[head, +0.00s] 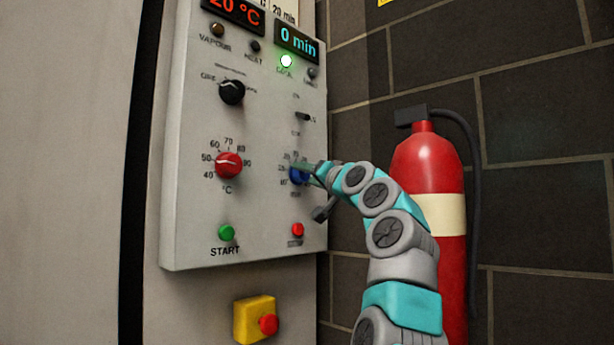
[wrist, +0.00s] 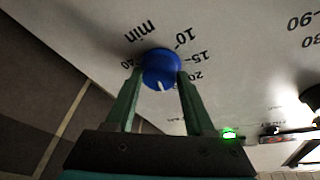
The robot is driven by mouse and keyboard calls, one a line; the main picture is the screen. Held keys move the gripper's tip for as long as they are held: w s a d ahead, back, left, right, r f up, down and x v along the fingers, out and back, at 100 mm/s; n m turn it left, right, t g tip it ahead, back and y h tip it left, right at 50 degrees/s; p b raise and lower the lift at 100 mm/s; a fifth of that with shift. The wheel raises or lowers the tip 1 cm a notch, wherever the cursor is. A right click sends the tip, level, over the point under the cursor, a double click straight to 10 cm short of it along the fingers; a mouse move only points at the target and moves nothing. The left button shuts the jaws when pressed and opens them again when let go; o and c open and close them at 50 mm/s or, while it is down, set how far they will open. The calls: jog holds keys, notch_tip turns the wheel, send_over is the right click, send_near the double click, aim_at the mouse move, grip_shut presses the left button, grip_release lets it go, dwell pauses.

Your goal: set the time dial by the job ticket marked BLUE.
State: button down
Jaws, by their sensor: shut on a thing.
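The blue time dial (head: 297,176) is low on the right of the grey control panel (head: 262,215), partly hidden by my gripper (head: 305,172). In the wrist view the dial (wrist: 161,67) sits between the two green fingers of my gripper (wrist: 161,82), which is shut on it. Its white pointer line faces the bottom of the wrist picture, and labels 10, 15, 20 and "min" show around it. The time display (head: 297,42) reads 0 min. A paper (head: 284,10) at the top edge shows "20 min"; it is cut off, and no BLUE mark can be seen.
A red temperature dial (head: 228,165) is left of the blue one, with a black knob (head: 232,92) above it. Below are a green START button (head: 226,232), a red button (head: 297,230) and a yellow-boxed red button (head: 268,324). A fire extinguisher (head: 425,160) stands right, behind my arm.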

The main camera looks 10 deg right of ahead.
jog(key=shift+w+f+n+y, duration=0.1)
jog(key=shift+n+y, duration=0.3)
jog(key=shift+n, duration=0.7)
jog(key=shift+d+n+y+p, duration=0.1)
jog(key=shift+n+y+p, duration=0.4)
jog(key=shift+n, duration=0.6)
jog(key=shift+n+y+p, duration=0.45)
jog(key=shift+n+y, duration=0.35)
jog(key=shift+n, duration=1.1)
jog(key=shift+c, duration=1.3)
grip_release()
